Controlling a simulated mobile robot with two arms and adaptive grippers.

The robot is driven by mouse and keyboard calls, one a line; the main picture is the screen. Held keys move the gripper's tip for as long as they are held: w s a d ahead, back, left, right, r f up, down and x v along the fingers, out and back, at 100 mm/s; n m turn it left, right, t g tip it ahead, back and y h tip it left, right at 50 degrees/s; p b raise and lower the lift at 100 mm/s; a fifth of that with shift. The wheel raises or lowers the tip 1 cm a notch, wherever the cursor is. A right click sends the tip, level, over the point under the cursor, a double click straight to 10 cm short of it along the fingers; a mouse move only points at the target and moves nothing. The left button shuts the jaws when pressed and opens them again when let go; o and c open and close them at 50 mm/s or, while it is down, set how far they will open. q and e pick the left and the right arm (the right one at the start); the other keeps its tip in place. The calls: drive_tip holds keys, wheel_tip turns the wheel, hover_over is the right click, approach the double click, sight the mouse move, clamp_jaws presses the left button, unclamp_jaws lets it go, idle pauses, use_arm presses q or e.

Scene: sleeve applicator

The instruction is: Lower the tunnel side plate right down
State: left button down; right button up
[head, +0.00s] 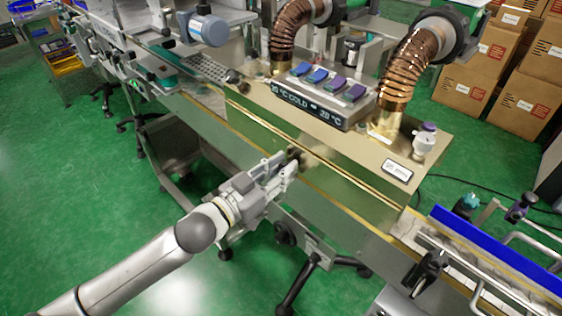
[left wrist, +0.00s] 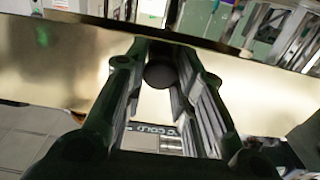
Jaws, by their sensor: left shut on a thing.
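The tunnel side plate (head: 335,188) is a shiny, brass-toned panel along the front of the tunnel, with its long upper edge close to the tunnel's top edge. In the left wrist view the plate (left wrist: 60,62) spans the picture as a pale gold band. My left gripper (head: 287,166) is at the plate's front face, shut on its dark round knob (head: 294,154). In the left wrist view the knob (left wrist: 160,72) lies between the two fingers (left wrist: 163,85). My right gripper is not in view.
On the tunnel top (head: 445,165) stand copper hoses (head: 405,75) and a control box (head: 318,100) with a display. A conveyor with a blue rail (head: 495,248) runs on at the right. Cartons (head: 530,90) are stacked behind. The green floor at the left front is clear.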

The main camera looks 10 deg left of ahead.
use_arm(q)
drive_tip(key=shift+f, duration=0.95)
drive_tip(key=c, duration=1.2)
unclamp_jaws()
drive_tip(key=shift+r, duration=0.15)
drive_tip(key=shift+s, duration=0.1)
drive_tip(key=v, duration=1.2)
